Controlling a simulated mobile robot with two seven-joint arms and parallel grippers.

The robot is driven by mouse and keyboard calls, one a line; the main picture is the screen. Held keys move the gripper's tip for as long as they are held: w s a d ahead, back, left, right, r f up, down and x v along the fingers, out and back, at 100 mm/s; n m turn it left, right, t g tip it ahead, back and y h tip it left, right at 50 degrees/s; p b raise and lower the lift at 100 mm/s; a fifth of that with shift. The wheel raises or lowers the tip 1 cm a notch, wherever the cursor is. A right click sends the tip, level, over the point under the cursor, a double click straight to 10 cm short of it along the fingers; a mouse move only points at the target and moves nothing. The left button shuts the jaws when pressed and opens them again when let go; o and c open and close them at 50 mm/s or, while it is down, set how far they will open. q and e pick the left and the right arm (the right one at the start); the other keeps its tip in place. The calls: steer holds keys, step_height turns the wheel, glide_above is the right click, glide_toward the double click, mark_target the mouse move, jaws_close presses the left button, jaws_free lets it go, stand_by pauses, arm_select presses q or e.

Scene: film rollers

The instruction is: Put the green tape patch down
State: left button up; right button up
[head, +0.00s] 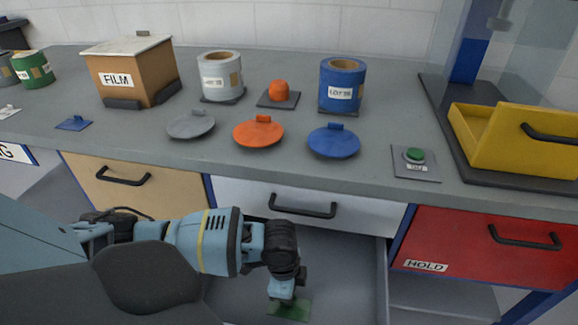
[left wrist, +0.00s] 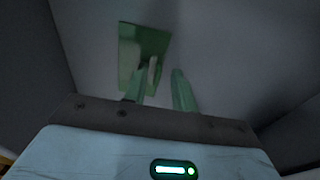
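In the left wrist view the patch (left wrist: 130,58) appears flat on the grey floor, partly in shadow. The fingers of my left gripper (left wrist: 163,80) stand apart there, with a gap between them. The patch is just beyond the finger on the left; a small pale upright part shows by that finger. Whether they touch, I cannot tell. My right gripper is not in view.
Grey walls (head: 381,280) bound the space around my left gripper. The counter (head: 270,165) carries rolls, coloured lids, a FILM box (head: 152,74) and a yellow bin (head: 510,140).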

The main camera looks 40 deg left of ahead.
arm_select(q)
step_height(320, 180, up, 12)
steer(key=a+p, duration=0.1)
steer(key=p, duration=0.2)
steer(key=shift+s+r, duration=0.15)
steer(key=shift+s, duration=0.15)
